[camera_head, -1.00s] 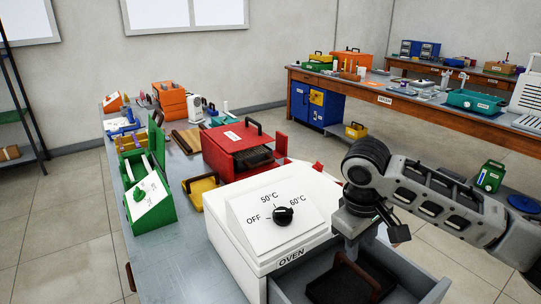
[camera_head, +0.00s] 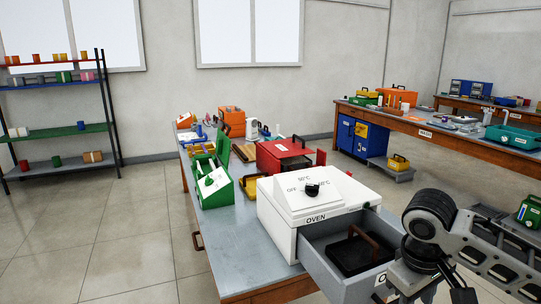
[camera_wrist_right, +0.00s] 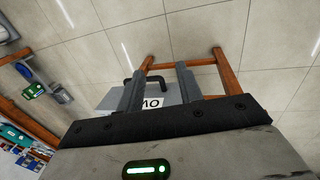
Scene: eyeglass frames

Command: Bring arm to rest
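My right arm comes in from the right in the head view. Its gripper (camera_head: 398,285) is at the front of the open oven drawer (camera_head: 345,277), mostly cut off by the bottom edge. In the right wrist view its two grey fingers (camera_wrist_right: 160,90) stand apart, with a grey panel bearing a partly hidden label (camera_wrist_right: 151,103) seen between and behind them. I cannot tell whether they touch it. The white oven (camera_head: 300,215) stands on the near end of the workbench. A black tray with a brown handle (camera_head: 360,253) lies in the drawer. My left gripper is out of view.
The grey-topped workbench (camera_head: 225,245) also bears a green open box (camera_head: 210,184) and a red case (camera_head: 285,155). A second bench (camera_head: 440,129) is at the right. Tiled floor (camera_head: 110,240) is clear at the left.

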